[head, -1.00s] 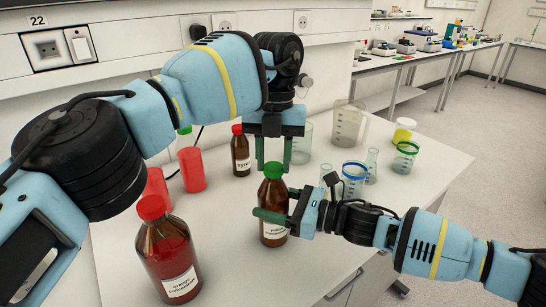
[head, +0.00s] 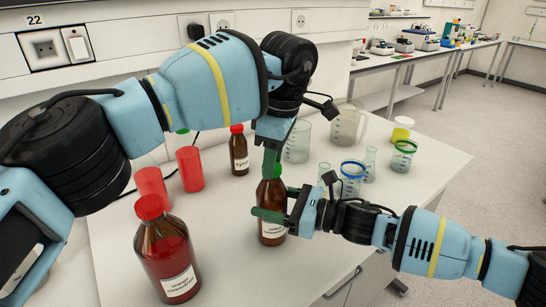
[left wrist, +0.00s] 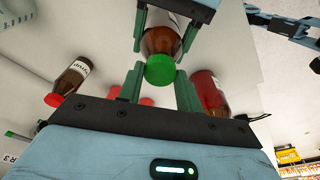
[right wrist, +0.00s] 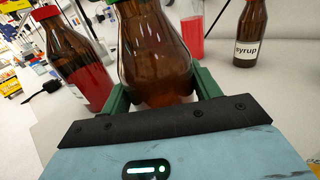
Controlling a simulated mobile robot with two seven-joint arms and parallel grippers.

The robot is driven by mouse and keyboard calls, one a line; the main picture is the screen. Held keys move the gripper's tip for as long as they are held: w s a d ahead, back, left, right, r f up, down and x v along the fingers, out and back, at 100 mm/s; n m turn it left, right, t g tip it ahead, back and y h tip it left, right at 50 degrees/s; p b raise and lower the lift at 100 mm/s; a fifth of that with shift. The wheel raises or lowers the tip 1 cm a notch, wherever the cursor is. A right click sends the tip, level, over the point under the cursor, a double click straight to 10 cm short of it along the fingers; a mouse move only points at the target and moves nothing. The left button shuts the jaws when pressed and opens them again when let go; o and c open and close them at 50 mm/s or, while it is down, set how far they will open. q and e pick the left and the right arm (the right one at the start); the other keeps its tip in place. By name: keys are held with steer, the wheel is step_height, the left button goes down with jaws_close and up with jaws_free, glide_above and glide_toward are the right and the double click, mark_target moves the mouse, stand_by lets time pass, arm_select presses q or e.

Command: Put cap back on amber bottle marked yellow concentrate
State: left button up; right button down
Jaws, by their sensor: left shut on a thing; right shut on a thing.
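The amber bottle (head: 272,190) stands upright on the table, its white label reading "yellow" partly legible. My right gripper (head: 270,215) is shut around its body from the right side; the bottle also fills the middle of the right wrist view (right wrist: 155,60). The green cap (left wrist: 159,71) sits at the bottle's neck, in line with it. My left gripper (head: 271,165) points down from above and is shut on this cap, its fingers on either side in the left wrist view. Whether the cap is fully seated cannot be seen.
A red-capped orange concentrate bottle (head: 166,258) stands front left. A red-capped syrup bottle (head: 239,152) and two red containers (head: 190,168) are behind. Beakers, including a blue-rimmed one (head: 352,178), and a flask (head: 370,163) stand right.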

arm_select(q)
steer(key=m, duration=0.3)
steer(key=shift+m, duration=0.4)
steer(key=m, duration=0.5)
steer(key=shift+s+t+h, duration=0.1)
steer(key=shift+t+h, duration=0.3)
steer(key=m, duration=0.4)
steer(key=shift+a+m, duration=0.15)
steer(key=shift+m, duration=0.25)
steer(key=m+h, duration=0.1)
steer(key=m, duration=0.3)
steer(key=o, duration=1)
steer(key=r, duration=0.4)
steer(key=s+r, duration=0.1)
steer(key=r, duration=0.7)
steer(key=shift+s+a, duration=0.25)
